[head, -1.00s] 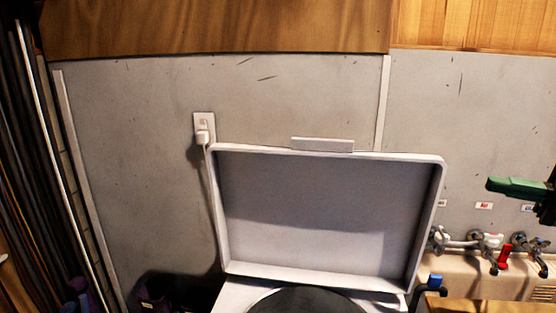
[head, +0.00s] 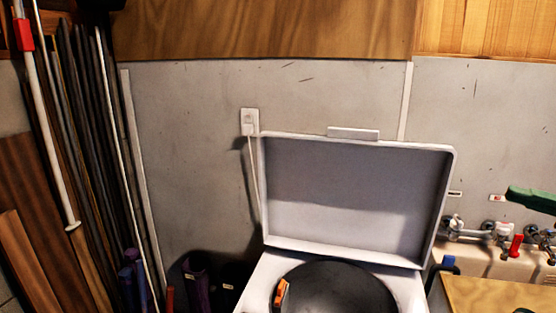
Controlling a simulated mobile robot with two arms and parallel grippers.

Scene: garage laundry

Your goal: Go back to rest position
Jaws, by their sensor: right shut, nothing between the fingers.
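My right gripper (head: 532,198) shows at the right edge as a green finger part. It is shut and empty, in front of the grey wall and above the taps. The rest of it is cut off by the picture edge. My left gripper is not in view. A white top-loading washer (head: 257,288) stands at the bottom middle with its lid (head: 355,195) raised against the wall. An orange item (head: 281,293) shows at the left of its dark round opening.
Taps (head: 500,232) with red and blue handles stand over a beige sink at right. A wooden top (head: 500,297) is at bottom right. Long poles and boards (head: 90,150) lean at left. Dark purple containers (head: 196,280) stand left of the washer. A plug (head: 249,124) is on the wall.

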